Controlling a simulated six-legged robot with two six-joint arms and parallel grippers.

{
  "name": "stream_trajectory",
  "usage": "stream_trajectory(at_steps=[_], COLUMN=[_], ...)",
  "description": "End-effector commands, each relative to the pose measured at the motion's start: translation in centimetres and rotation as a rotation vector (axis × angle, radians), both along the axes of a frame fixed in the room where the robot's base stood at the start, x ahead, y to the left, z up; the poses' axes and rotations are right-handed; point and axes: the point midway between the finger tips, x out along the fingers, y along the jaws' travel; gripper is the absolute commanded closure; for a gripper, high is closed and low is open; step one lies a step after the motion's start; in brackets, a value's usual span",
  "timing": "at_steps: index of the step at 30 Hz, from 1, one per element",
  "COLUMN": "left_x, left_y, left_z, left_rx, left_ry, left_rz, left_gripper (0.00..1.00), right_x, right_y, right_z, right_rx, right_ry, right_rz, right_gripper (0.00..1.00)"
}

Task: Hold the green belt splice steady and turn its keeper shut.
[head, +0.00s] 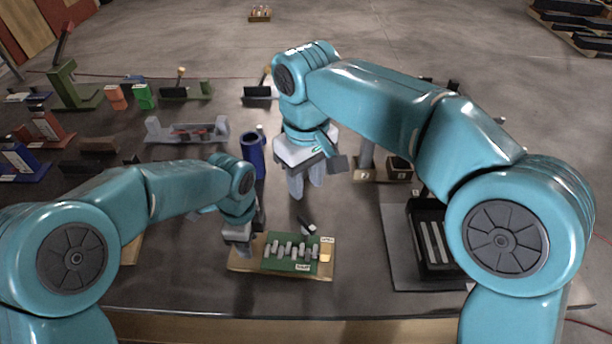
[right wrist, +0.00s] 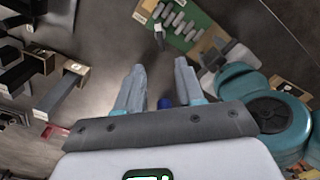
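The green belt splice (head: 290,253), a flat plate with a row of grey metal clips, lies on a tan board near the table's front edge. It also shows at the top of the right wrist view (right wrist: 182,22). A small dark lever (head: 307,228), perhaps the keeper, stands up at its back edge. My left gripper (head: 240,250) is low at the left end of the board, beside the splice; its fingertips are too small to tell their opening or contact. My right gripper (head: 306,188) is above and behind the splice, fingers apart and empty.
A blue cylinder (head: 253,152) stands left of my right gripper. A grey fixture (head: 188,132) lies behind left. A black tray with pale bars (head: 432,240) lies to the right. Small blocks (head: 398,170) on a wooden base stand behind right. Coloured fixtures crowd the far left.

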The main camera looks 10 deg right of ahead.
Motion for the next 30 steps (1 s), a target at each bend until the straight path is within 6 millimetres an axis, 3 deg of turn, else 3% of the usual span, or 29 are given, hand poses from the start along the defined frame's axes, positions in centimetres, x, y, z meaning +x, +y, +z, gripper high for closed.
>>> stream_trajectory(at_steps=[14,30], left_x=[0.0,0.0], left_y=[0.0,0.0], left_z=[0.1,0.1], left_rx=[-0.001,-0.001], left_ry=[-0.002,-0.002], left_rz=[0.001,0.001], left_gripper=[1.0,1.0], right_x=[-0.1,-0.1], right_y=[0.0,0.0], right_z=[-0.2,-10.2], right_rx=[-0.001,-0.001], right_ry=[0.003,0.005], right_rz=[0.0,0.0], right_gripper=[0.63,0.63])
